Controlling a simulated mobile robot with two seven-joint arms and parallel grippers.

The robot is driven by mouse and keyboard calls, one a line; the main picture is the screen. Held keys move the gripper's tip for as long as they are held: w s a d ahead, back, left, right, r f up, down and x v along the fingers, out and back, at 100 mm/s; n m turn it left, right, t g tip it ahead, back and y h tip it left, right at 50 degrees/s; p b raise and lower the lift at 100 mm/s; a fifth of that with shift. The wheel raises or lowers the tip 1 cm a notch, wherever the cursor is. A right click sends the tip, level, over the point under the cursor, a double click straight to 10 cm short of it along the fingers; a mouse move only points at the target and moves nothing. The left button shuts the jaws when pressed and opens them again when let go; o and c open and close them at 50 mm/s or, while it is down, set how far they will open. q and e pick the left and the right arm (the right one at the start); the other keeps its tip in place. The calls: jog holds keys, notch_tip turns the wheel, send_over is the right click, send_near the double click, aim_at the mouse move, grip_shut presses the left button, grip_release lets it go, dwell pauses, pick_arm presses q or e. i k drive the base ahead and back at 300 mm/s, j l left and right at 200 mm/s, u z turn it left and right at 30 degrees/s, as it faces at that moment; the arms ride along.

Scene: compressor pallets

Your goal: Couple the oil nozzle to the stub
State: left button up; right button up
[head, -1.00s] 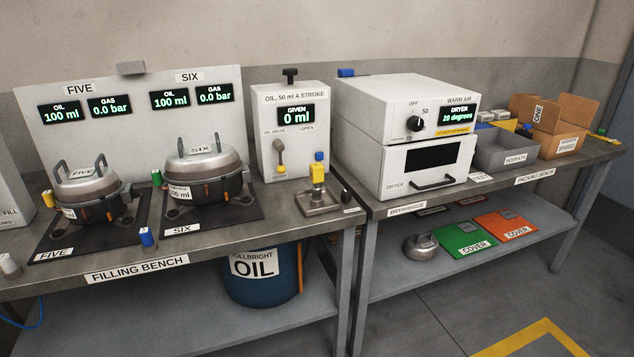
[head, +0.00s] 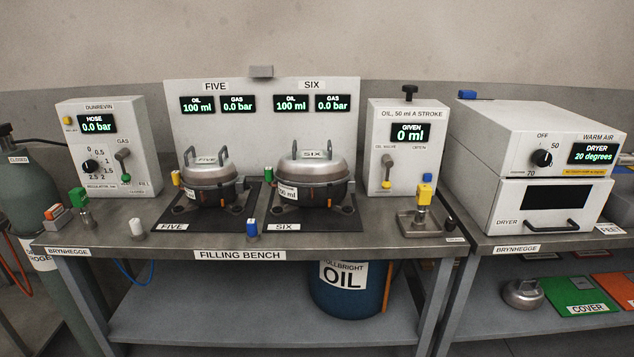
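The oil nozzle appears to be the yellow block-shaped piece (head: 424,194) standing on a metal stand in front of the oil unit (head: 408,150). Compressor five (head: 207,184) and compressor six (head: 315,178) sit on dark mats on the filling bench. A yellow-capped fitting (head: 176,178) is at the left of five, and a green-capped fitting (head: 268,174) is at the left of six. Which fitting is the stub I cannot tell. The nozzle stands apart from both compressors. The oil display reads 0 ml. Neither of my grippers is in view.
A blue cap (head: 252,227) and a white cap (head: 136,227) stand near the bench's front edge. The gas unit (head: 104,150) and a green-topped fitting (head: 79,198) are at the left. The dryer (head: 540,170) is at the right. An oil drum (head: 345,285) stands below.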

aim_at(423, 196)
jog(key=i+l+z, duration=0.15)
jog(key=i+z, duration=0.15)
jog(key=i, duration=0.2)
jog(key=i+z, duration=0.3)
jog(key=i, duration=0.25)
